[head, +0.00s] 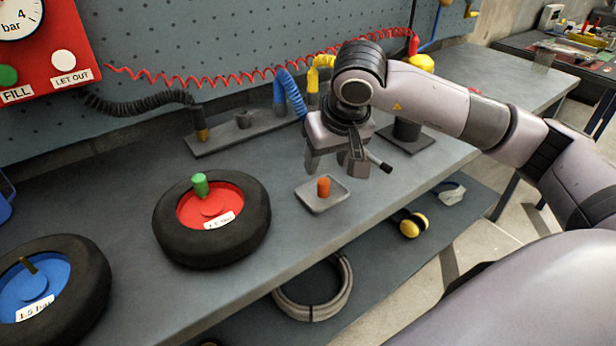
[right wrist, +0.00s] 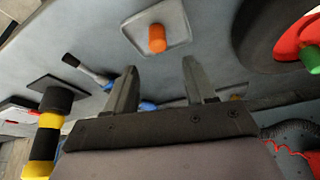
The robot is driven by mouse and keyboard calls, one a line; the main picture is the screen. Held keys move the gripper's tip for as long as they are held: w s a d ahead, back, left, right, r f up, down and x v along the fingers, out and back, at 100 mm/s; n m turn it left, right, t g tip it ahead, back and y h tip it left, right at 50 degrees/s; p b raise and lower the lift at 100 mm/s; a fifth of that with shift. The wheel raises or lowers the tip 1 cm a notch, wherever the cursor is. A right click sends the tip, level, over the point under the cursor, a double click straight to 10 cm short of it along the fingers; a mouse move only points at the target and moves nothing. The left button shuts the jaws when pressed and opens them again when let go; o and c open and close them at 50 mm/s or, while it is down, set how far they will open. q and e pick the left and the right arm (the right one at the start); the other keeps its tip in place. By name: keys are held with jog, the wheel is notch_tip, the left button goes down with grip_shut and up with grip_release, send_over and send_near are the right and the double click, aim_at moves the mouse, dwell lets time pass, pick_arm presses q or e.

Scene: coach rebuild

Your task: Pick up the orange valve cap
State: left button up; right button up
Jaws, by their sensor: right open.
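The orange valve cap (head: 323,186) stands upright on a small grey square tray (head: 335,202) near the front edge of the bench. In the right wrist view the cap (right wrist: 157,38) sits on the tray (right wrist: 177,24), beyond the fingertips. My right gripper (head: 333,172) is open and empty. It is above and just behind the tray in the head view, and its fingers (right wrist: 160,80) also show apart in the right wrist view. Nothing is between the fingers. My left gripper is not in view.
A tyre with a red hub (head: 257,222) and green cap (head: 200,186) lies left of the tray. A tyre with a blue hub (head: 62,268) lies further left. A stand with coloured hoses (head: 240,134) is behind. A lower shelf holds a hose coil (head: 345,300) and yellow ear defenders (head: 412,226).

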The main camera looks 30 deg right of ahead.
aim_at(324, 180)
jog(key=x, duration=0.4)
jog(key=s+p+x, duration=0.1)
jog(key=x, duration=0.1)
jog(key=shift+w+f, duration=0.15)
jog(key=shift+f, duration=0.35)
grip_shut()
